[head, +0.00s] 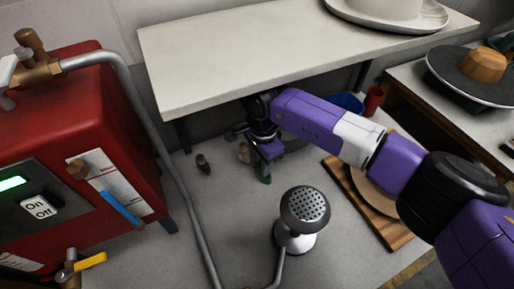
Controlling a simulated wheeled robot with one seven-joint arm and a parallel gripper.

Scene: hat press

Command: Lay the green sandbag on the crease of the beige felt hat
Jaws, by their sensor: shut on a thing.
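My gripper (265,160) reaches in under the front edge of the pale shelf and points down. It is shut on a small green thing, which looks like the green sandbag (264,175); only its lower part shows below the jaws. A beige, round, brimmed shape, perhaps the beige felt hat (369,191), lies on a wooden board (397,236) at the right. My arm covers much of it, and its crease cannot be seen. My gripper is to the left of the board, apart from it.
The shelf (250,65) overhangs from behind. A red boiler (75,130) fills the left. A small brown item (203,163) lies left of my gripper.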

